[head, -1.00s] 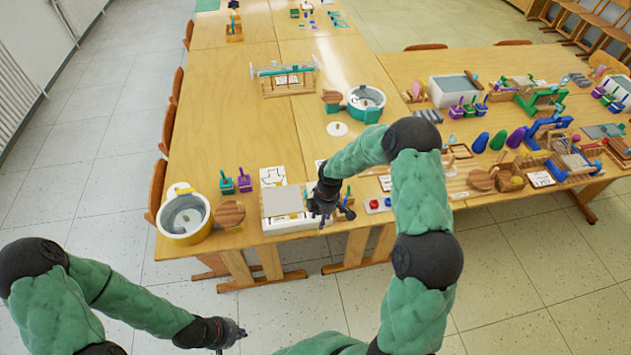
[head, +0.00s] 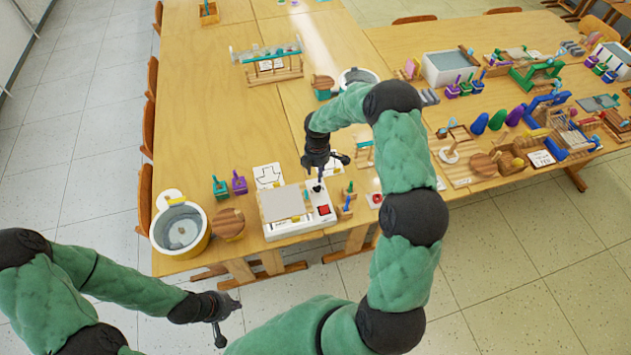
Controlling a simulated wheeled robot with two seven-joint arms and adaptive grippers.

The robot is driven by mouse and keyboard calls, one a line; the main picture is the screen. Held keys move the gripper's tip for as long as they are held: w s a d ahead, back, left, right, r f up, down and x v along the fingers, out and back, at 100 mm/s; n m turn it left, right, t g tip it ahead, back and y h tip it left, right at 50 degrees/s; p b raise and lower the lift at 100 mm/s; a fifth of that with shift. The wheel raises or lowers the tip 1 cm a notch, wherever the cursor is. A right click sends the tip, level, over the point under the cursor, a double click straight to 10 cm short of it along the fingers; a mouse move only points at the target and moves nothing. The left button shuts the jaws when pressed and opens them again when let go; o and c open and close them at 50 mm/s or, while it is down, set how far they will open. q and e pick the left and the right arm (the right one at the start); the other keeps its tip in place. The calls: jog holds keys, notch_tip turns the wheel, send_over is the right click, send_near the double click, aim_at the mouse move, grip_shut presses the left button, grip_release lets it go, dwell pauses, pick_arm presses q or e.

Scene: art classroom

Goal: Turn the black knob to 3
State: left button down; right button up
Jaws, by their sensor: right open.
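A white box device (head: 290,231) with a grey plate (head: 283,203) on top stands at the front edge of the wooden table. A red square (head: 323,210) is on its right part. A small dark piece, apparently the black knob (head: 317,188), shows behind the red square; its setting is too small to read. My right gripper (head: 320,171) is open, pointing down just above the knob; whether they touch cannot be told. My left gripper (head: 222,322) hangs low in front of the table, away from the device; its jaws are unclear.
The table's middle is fairly clear.

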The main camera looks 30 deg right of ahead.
aim_at(317, 188)
notch_tip(317, 188, down, 8)
jog(key=shift+w+f+b, duration=0.1)
jog(key=shift+f+b, duration=0.15)
jog(key=shift+b, duration=0.05)
jog(key=shift+c, duration=0.2)
grip_shut()
